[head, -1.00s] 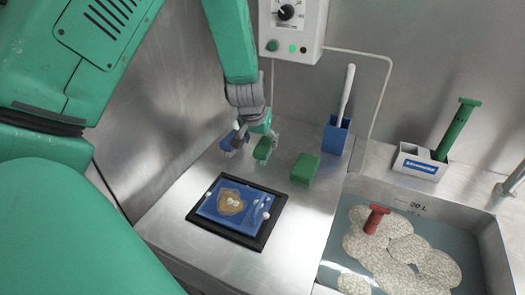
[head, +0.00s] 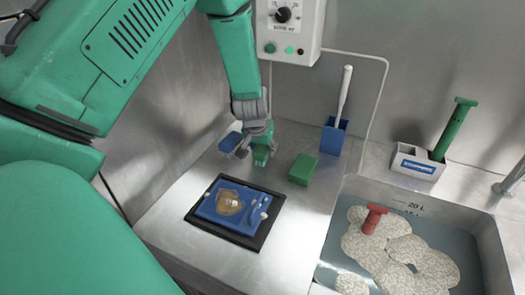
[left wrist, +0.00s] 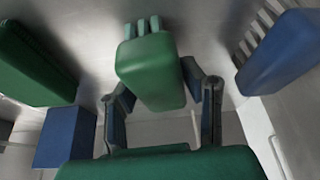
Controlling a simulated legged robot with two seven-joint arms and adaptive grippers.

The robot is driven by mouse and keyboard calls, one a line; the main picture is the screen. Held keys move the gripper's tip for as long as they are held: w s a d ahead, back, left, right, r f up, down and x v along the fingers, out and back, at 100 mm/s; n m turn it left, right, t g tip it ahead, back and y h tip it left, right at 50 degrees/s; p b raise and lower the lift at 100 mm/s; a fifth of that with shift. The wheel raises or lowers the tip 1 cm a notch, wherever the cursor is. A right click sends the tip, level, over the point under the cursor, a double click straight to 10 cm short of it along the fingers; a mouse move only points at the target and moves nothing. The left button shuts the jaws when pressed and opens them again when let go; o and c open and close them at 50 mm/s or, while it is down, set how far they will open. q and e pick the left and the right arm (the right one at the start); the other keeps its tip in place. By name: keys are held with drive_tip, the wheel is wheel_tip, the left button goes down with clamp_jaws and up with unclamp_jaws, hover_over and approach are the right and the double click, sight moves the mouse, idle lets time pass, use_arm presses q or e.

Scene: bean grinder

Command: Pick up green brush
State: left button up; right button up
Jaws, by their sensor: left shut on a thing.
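The green brush (head: 261,157) is at the back left of the steel table, partly hidden by my left gripper (head: 259,140). In the left wrist view the green brush (left wrist: 150,75) is between the two fingers of my left gripper (left wrist: 163,100), its pale green bristles pointing away. The gripper is shut on it. I cannot tell whether the brush still touches the table. My right gripper is not in view.
A blue brush (head: 231,142) is just left of the gripper. A green block (head: 302,169) and a blue holder (head: 334,136) stand to the right. A black-framed blue tray (head: 262,236) lies in front. A water sink (head: 333,245) is at right.

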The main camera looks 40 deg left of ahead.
use_arm(q)
drive_tip(key=shift+d+r, duration=0.1)
drive_tip(key=shift+r, duration=0.05)
drive_tip(key=r, duration=0.8)
drive_tip(key=shift+a+r+p, duration=0.2)
drive_tip(key=shift+a+p, duration=0.15)
drive_tip(key=shift+d+r, duration=0.15)
drive_tip(key=shift+r, duration=0.45)
drive_tip(key=shift+d, duration=0.1)
